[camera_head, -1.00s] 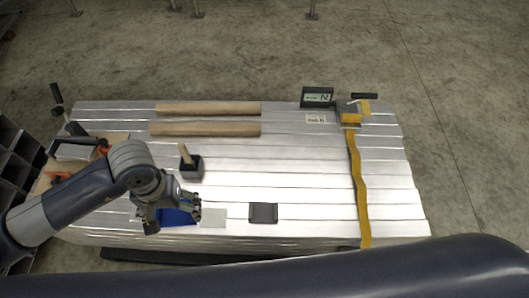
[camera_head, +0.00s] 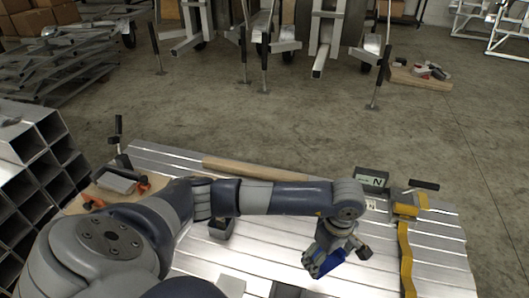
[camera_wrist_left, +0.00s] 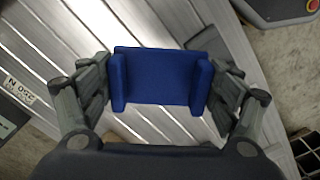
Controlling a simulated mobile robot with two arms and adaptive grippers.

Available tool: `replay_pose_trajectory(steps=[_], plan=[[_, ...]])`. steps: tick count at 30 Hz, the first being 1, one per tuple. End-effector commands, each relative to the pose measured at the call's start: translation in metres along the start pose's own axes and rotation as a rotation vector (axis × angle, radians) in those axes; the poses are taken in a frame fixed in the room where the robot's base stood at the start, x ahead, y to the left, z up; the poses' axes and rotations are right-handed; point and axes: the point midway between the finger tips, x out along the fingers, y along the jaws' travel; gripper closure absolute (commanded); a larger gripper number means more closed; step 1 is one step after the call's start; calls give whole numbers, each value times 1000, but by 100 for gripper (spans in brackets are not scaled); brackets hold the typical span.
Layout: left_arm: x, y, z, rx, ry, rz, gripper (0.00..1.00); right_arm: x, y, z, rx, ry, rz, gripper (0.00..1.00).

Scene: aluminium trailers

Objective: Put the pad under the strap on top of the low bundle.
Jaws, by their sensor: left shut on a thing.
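The blue pad (camera_head: 330,265) is a shallow channel with two side flanges, seen clearly in the left wrist view (camera_wrist_left: 160,78). My left gripper (camera_head: 335,254) is shut on it, with a finger at each side flange, and holds it above the low bundle (camera_head: 275,246) of silvery aluminium profiles. The yellow strap (camera_head: 405,258) runs over the bundle's right part, to the right of the pad and apart from it. Its yellow buckle (camera_head: 408,208) with a dark handle sits at the far end. My right gripper is not in view.
A black display box (camera_head: 372,180) stands near the buckle. A wooden batten (camera_head: 255,169) lies along the back. A board with orange clamps (camera_head: 117,183) is at the left end.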

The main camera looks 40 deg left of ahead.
Motion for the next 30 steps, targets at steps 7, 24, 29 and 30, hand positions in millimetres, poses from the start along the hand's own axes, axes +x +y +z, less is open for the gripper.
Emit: replay_pose_trajectory(steps=[7,24,29,30], plan=[[48,54,7,-579,-2,2,42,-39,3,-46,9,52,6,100],[88,123,19,-1500,5,-3,42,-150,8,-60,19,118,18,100],[90,113,-2,-1528,7,-3,42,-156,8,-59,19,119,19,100],[91,108,-11,-1528,7,-3,42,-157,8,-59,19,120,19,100]])
